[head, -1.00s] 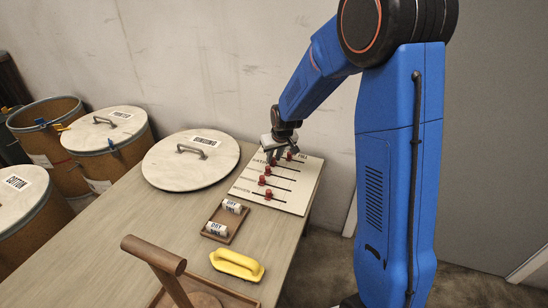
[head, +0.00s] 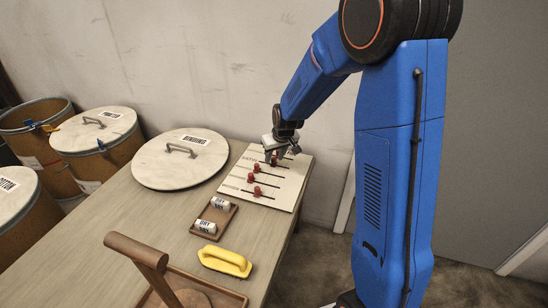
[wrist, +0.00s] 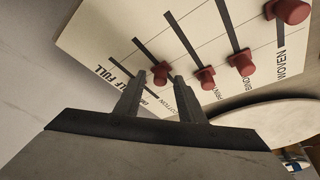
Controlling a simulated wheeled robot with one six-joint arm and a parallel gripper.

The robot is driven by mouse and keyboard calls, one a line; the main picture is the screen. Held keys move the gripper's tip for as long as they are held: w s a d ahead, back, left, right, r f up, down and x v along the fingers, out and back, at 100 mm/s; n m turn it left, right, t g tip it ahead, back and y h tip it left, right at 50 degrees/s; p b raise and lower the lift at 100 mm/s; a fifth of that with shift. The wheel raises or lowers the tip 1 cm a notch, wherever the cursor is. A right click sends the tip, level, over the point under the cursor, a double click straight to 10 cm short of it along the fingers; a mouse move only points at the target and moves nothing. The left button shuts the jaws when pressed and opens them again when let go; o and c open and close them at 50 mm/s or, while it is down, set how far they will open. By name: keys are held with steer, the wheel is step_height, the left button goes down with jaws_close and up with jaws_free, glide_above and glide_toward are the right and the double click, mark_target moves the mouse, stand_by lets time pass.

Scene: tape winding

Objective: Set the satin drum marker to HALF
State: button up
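A pale marker board (head: 284,195) lies at the back right of the table, with several red knobs on dark slots. My gripper (head: 282,151) is over the far end of the board. In the wrist view my gripper (wrist: 158,82) has its two fingers apart, and one red knob (wrist: 160,72) shows between and just beyond the tips, with a gap on each side. HALF and FULL are printed at the board's left edge there. The label of this knob is partly hidden by the fingers, so I cannot tell if it is satin. Other knobs include one by BINDING (wrist: 243,63) and one by WOVEN (wrist: 291,10).
A round lid (head: 180,170) labelled BINDING lies left of the board. A small tray (head: 227,226) with two DRY pieces, a yellow handled block (head: 225,261) and a wooden frame (head: 150,255) are nearer. Drums (head: 100,165) stand left of the table. The wall is close behind.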

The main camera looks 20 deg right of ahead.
steer(key=v, duration=1.7)
steer(key=shift+r, duration=0.2)
steer(key=shift+s+d, duration=0.1)
steer(key=s+d+r+m, duration=0.1)
steer(key=s+d+r, duration=0.1)
steer(key=s, duration=1.5)
steer(key=s+d+r, duration=0.1)
steer(key=s+r, duration=0.1)
steer(key=s, duration=1.5)
steer(key=shift+s+d+m+h, duration=0.3)
steer(key=shift+d+m, duration=0.05)
steer(key=shift+m, duration=0.05)
stand_by(0.6)
